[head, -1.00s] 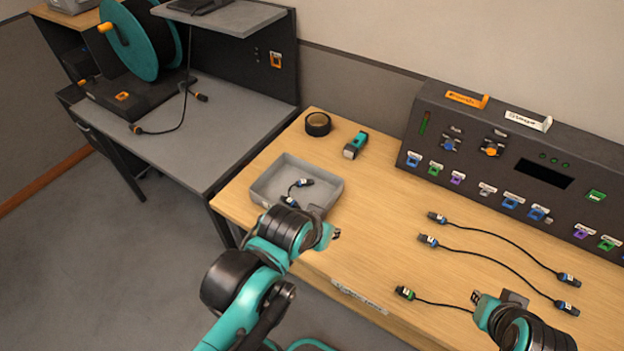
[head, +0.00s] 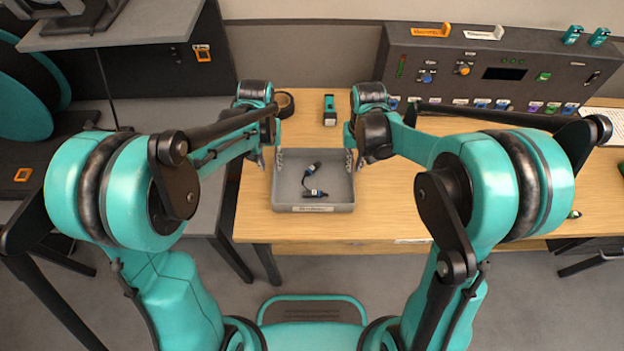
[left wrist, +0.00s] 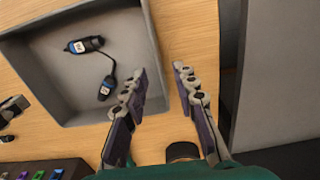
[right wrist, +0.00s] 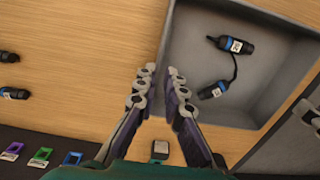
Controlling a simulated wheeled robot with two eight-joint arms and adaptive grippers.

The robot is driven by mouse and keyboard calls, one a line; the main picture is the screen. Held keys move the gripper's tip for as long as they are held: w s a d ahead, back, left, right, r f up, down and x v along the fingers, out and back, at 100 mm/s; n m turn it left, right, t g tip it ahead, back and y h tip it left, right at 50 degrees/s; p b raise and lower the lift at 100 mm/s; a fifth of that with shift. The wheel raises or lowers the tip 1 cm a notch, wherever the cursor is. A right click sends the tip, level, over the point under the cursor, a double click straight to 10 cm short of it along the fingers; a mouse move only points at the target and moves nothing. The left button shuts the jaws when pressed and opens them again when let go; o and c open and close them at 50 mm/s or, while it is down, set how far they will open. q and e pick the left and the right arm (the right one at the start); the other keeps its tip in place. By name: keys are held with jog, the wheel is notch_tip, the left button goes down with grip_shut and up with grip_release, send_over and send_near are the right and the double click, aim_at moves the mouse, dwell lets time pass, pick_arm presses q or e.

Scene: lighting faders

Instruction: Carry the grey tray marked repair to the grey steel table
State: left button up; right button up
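The grey tray (head: 342,207) sits on the wooden bench, with a small pale label on its front wall, too small to read. A short dark cable with two plugs (head: 316,193) lies inside it. My left gripper (head: 268,161) is at the tray's left wall; in the left wrist view (left wrist: 160,72) its open fingers straddle that wall. My right gripper (head: 354,160) is at the right wall; in the right wrist view (right wrist: 162,72) its fingers are parted by a narrower gap, one on each side of the wall. The grey steel table (head: 148,112) stands to the left, partly hidden by my left arm.
The wooden bench (head: 258,222) carries a black tape roll (head: 285,104) and a teal-and-black tool (head: 330,108) behind the tray. A dark control panel (head: 450,75) stands at the back right. A cable reel (head: 22,95) and a raised shelf (head: 130,25) are at the left.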

aim_at(274, 177)
pick_arm(q)
jog(key=shift+d, duration=0.2)
pick_arm(e)
jog(key=shift+d+f, duration=0.1)
